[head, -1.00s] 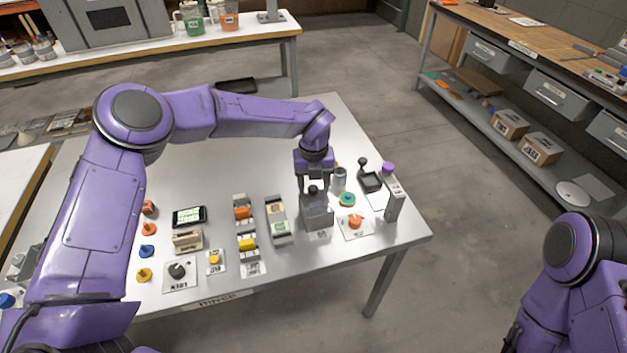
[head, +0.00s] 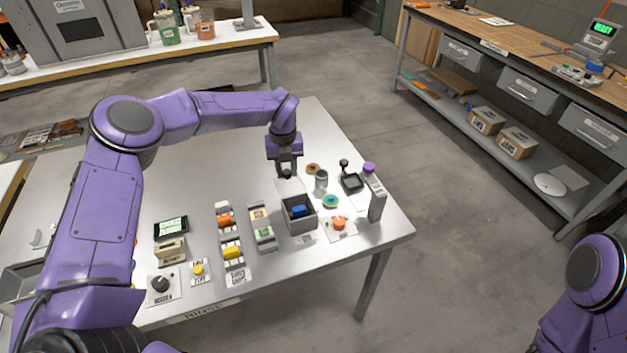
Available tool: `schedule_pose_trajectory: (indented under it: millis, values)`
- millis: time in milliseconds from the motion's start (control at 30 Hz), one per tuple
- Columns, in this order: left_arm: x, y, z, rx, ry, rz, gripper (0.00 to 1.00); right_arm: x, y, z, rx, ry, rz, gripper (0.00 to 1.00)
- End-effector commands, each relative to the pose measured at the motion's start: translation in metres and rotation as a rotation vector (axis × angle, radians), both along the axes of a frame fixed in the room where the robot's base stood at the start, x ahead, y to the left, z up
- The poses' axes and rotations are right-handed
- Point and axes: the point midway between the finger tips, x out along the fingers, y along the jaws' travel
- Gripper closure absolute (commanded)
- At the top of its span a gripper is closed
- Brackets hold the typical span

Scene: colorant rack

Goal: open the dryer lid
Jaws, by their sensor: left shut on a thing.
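The dryer is a small grey box (head: 299,222) on the metal table, and its top is open. A blue item (head: 299,211) lies inside it. My left gripper (head: 287,174) is above and behind the box, shut on the dark knob of the lid. The lid (head: 291,187) shows only as a thin pale plate under the gripper, at the back of the box; its exact tilt is hard to tell. My right arm shows at the lower right, but its gripper is out of view.
Left of the dryer stand a rack with a green block (head: 263,233) and one with orange and yellow blocks (head: 233,252). The table's back left is bare.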

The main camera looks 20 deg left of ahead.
Motion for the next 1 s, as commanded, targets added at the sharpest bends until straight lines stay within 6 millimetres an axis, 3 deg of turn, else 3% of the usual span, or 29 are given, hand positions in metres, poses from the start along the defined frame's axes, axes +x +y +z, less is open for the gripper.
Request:
schedule_pose_trajectory:
  millis: [100, 333, 367, 433, 767, 867, 1000]
  values:
    - [0.0, 0.013, 0.001, -0.002, -0.002, 0.012, 1.0, 0.0, 0.0, -0.001, 0.0, 0.0, 0.0, 0.39]
    - [0.0, 0.014, 0.001, -0.001, -0.002, 0.014, 1.0, 0.0, 0.0, -0.001, 0.001, 0.0, 0.0, 0.39]
    - [0.0, 0.014, 0.001, -0.001, -0.002, 0.014, 0.66, 0.0, 0.0, -0.001, 0.001, 0.0, 0.0, 0.39]
    - [0.0, 0.013, 0.001, -0.001, -0.002, 0.013, 0.43, 0.0, 0.0, -0.001, 0.001, 0.0, 0.0, 0.39]
    - [0.001, 0.012, 0.003, -0.001, -0.003, 0.011, 0.43, 0.0, 0.0, -0.002, 0.001, 0.0, 0.0, 0.39]
    - [0.002, 0.012, 0.017, -0.001, -0.005, 0.011, 0.43, 0.0, 0.0, -0.008, 0.001, 0.0, 0.0, 0.39]
    - [0.001, 0.012, 0.05, -0.001, -0.008, 0.011, 0.43, 0.0, 0.0, -0.018, 0.001, 0.0, 0.0, 0.39]
